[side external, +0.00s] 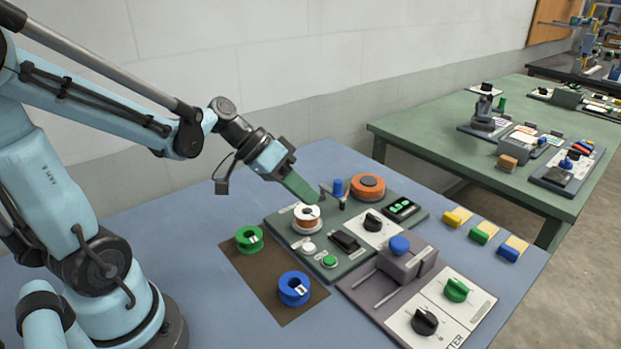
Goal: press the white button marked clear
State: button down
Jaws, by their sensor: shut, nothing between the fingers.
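A small white round button (309,248) sits on the front left part of the dark green panel (284,228). Its label is too small to read. A green button (329,261) is just right of it, nearer the front. My gripper (313,199) is shut and empty, with its green fingers slanting down to the right. In the picture its tip is above the white-and-orange spool (307,222), up and away from the white button. I cannot tell whether the tip touches anything.
Green (249,238) and blue (294,287) spools stand on a brown mat (262,284). A black switch (344,240), black knob (373,221), orange disc (368,186) and blue-topped post (337,187) share the panel. A grey press unit (406,260) stands right of the panel.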

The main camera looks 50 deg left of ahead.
aim_at(304, 245)
jog(key=shift+f, duration=4.4)
jog(key=shift+f, duration=0.1)
jog(key=shift+f, duration=0.3)
jog(key=shift+r, duration=0.4)
jog(key=shift+r, duration=2.55)
